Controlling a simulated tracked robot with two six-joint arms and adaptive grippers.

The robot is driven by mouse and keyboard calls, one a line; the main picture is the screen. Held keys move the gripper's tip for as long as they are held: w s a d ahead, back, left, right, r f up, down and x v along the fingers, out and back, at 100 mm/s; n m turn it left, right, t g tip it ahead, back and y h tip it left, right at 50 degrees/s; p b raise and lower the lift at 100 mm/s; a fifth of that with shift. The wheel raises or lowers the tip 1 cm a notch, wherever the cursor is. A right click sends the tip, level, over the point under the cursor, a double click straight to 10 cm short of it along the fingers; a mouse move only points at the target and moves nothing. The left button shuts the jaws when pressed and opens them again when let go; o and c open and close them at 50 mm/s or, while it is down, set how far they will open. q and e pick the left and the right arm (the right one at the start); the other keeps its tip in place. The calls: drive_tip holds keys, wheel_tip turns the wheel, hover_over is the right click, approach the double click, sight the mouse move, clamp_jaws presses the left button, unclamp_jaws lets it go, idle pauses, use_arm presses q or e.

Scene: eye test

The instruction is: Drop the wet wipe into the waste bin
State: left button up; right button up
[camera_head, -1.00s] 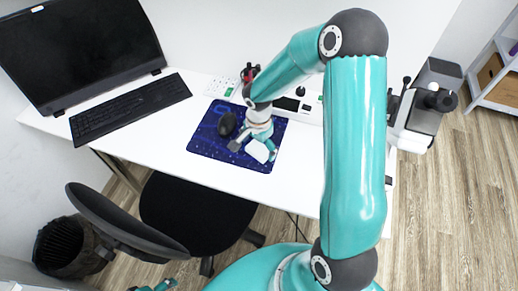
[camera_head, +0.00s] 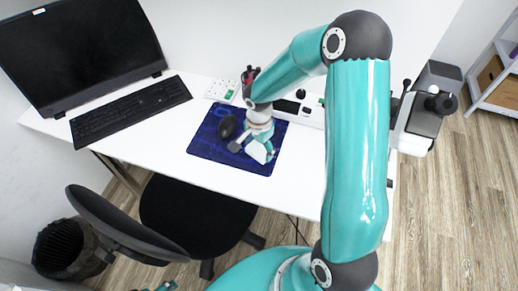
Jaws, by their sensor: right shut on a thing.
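My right gripper (camera_head: 255,152) is over the blue mat near the table's middle. It is shut on a small white piece, the wet wipe (camera_head: 258,153), which shows between its fingers. Whether the wipe touches the mat is not clear. The waste bin (camera_head: 62,250) is a dark round bin on the floor at the lower left, partly hidden by the chair back. The gripper is far to the right of the bin. A small teal tip of my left gripper (camera_head: 163,287) shows at the bottom edge; its jaws are mostly cut off.
A black chair (camera_head: 190,215) stands between the table and the bin. A dark mouse (camera_head: 227,127) lies on the blue mat (camera_head: 212,150), left of my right gripper. A keyboard (camera_head: 130,110) and black monitor (camera_head: 80,45) are at the left. A grey-white device (camera_head: 425,110) stands at right.

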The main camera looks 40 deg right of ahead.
sight(259, 150)
wheel_tip(259, 150, up, 19)
idle(0.4)
drive_tip(key=shift+r, duration=0.1)
